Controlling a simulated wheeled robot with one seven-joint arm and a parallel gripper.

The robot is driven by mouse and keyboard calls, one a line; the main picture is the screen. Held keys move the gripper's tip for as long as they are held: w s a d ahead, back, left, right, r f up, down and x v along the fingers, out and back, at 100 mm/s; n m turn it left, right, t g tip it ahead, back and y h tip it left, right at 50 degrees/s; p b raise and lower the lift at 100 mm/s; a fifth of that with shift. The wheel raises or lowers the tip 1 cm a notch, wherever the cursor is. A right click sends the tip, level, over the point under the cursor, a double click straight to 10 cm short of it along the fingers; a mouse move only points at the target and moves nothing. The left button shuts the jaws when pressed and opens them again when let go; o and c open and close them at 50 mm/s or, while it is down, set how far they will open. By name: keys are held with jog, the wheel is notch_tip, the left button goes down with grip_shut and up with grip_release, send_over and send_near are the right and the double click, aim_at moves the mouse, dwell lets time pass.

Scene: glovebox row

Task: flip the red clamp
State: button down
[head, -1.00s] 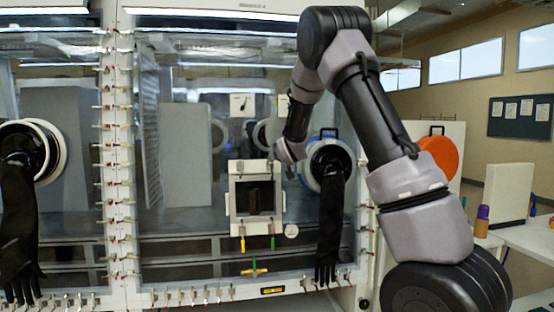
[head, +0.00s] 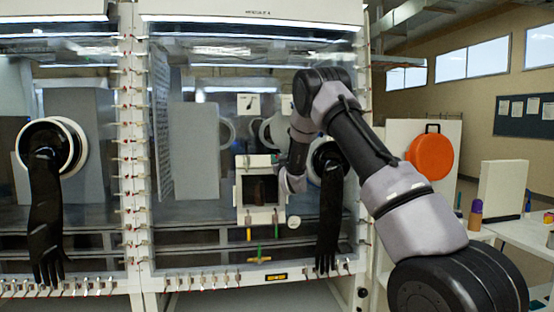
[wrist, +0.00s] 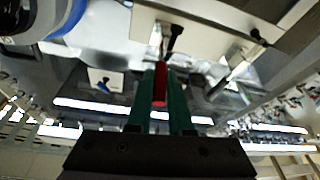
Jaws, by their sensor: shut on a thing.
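In the wrist view, the red clamp (wrist: 160,84) shows as a narrow red bar between the two green fingers of my gripper (wrist: 161,92). The fingers are shut on it, one on each side. A dark rod with a dark tip (wrist: 174,38) stands just beyond the fingertips, on a pale panel. In the head view, my forearm ends beside the small white-framed box on the glovebox front. My fingers and the red clamp cannot be made out there.
The white-framed box (head: 239,190) has a green handle (head: 275,230) and a yellow handle (head: 249,234) below it. A black glove (head: 328,225) hangs close to my arm on the right. Another glove (head: 45,220) hangs at the left. An orange disc (head: 431,157) is at the right.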

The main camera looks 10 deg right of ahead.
jog(key=c, duration=0.8)
grip_release()
jog(key=shift+c, duration=0.2)
jog(key=v, duration=1)
jog(key=shift+s, duration=0.35)
jog(key=shift+f, duration=0.1)
